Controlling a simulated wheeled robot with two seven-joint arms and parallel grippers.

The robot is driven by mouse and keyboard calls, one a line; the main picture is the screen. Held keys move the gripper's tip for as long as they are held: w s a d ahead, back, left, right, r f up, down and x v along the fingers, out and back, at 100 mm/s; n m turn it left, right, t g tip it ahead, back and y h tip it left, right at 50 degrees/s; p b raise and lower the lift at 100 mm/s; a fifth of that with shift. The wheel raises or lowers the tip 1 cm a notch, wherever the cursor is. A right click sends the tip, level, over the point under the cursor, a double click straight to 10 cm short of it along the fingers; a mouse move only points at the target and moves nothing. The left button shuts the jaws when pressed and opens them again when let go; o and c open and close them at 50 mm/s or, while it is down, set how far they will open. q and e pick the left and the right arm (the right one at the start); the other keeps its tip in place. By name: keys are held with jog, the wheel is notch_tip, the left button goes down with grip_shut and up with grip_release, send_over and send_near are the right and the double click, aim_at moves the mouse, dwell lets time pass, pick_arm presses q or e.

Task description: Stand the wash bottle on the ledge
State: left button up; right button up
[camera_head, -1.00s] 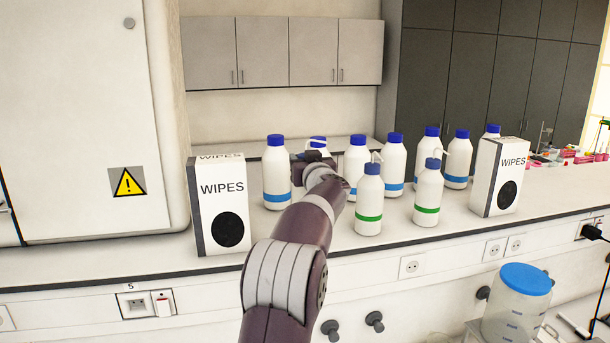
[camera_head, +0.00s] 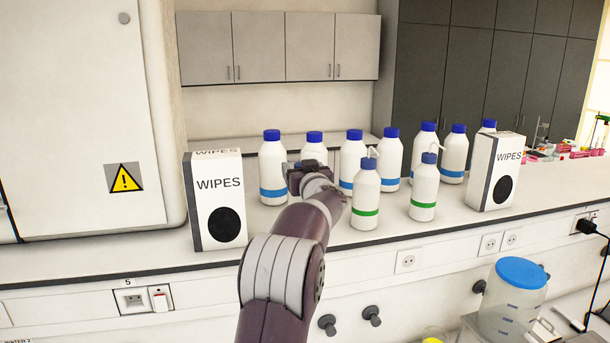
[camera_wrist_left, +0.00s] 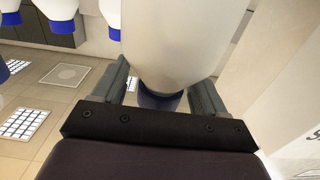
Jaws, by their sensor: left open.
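Two wash bottles with blue caps, white spouts and green bands stand upright on the counter: a left one (camera_head: 365,195) and a right one (camera_head: 424,192). My left gripper (camera_head: 308,170) is at a white blue-capped bottle (camera_head: 314,149), left of the wash bottles; the gripper and arm hide its lower part and any band. In the left wrist view, the open fingers (camera_wrist_left: 162,92) lie on either side of this bottle (camera_wrist_left: 172,40), near its shoulder and cap; I cannot tell whether they touch it. Which surface is the ledge is unclear. My right gripper is out of view.
Several blue-banded bottles, including one at left (camera_head: 272,165), line the counter (camera_head: 285,228) close to the gripper. A left wipes box (camera_head: 216,200) and a right wipes box (camera_head: 494,172) flank them. The counter front is mostly free.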

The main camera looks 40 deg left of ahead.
pick_arm(q)
jog(key=shift+s+d+f+b, duration=0.25)
jog(key=shift+s+d+b, duration=0.3)
jog(key=shift+d, duration=0.1)
jog(key=shift+s+d+f+b, duration=0.2)
jog(key=shift+s+d+b, duration=0.2)
jog(key=shift+d+b, duration=0.2)
jog(key=b+v, duration=0.3)
jog(key=v, duration=0.5)
jog(key=d+f+m+h, duration=0.8)
jog(key=d+f+h, duration=0.3)
jog(key=d+f, duration=0.6)
jog(key=s+d+f+m+g+h, duration=0.1)
jog(key=s+d+f+g+h, duration=0.1)
jog(key=s+d+f+g, duration=0.3)
jog(key=s+d+f+m+h, duration=0.1)
jog(key=s+d+f, duration=0.3)
jog(key=s+f, duration=0.35)
jog(key=s+f+g, duration=0.2)
jog(key=s+f, duration=0.1)
jog(key=s, duration=0.4)
jog(key=s+f+g, duration=0.3)
jog(key=s, duration=0.4)
